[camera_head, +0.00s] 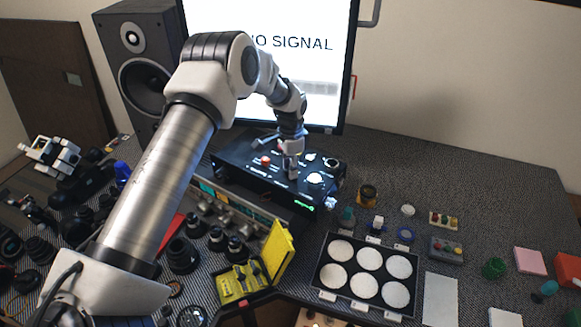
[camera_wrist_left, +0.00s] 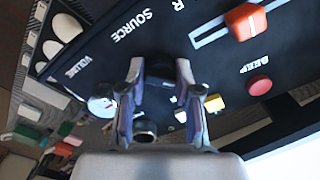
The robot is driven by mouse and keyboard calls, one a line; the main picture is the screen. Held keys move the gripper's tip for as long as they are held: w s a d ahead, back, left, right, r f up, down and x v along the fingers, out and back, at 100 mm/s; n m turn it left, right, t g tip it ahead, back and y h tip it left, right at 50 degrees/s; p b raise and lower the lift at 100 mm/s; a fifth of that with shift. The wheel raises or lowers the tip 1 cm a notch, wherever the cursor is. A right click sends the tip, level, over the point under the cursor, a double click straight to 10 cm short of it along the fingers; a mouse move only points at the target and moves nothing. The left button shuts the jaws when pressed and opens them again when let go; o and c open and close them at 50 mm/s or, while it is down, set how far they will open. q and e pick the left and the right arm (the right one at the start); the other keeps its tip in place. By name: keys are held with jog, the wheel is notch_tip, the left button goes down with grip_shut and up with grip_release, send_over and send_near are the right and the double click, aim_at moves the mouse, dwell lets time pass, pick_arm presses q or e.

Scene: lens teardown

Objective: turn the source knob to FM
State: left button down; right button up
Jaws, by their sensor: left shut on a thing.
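The black control box (camera_head: 240,165) stands on the table below the monitor. My left gripper (camera_head: 291,172) reaches down onto its top panel. In the left wrist view, the word SOURCE (camera_wrist_left: 132,25) is printed on the panel just beyond my left gripper (camera_wrist_left: 160,72). The fingers are apart on either side of a dark knob (camera_wrist_left: 160,70), which looks to be the source knob and is mostly hidden between them. I cannot read its pointer or an FM mark. My right gripper is in neither view.
An orange slider (camera_wrist_left: 245,20), a red button (camera_wrist_left: 260,85) and a pale volume knob (camera_wrist_left: 101,106) sit near the fingers. A speaker (camera_head: 140,65) and a monitor (camera_head: 330,70) stand behind. A tray of white discs (camera_head: 320,265) lies in front.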

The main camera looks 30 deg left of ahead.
pick_arm(q)
jog(key=shift+f, duration=0.1)
dwell(0.3)
jog(key=c, duration=0.8)
grip_release()
jog(key=shift+c, duration=0.2)
notch_tip(320, 180, up, 12)
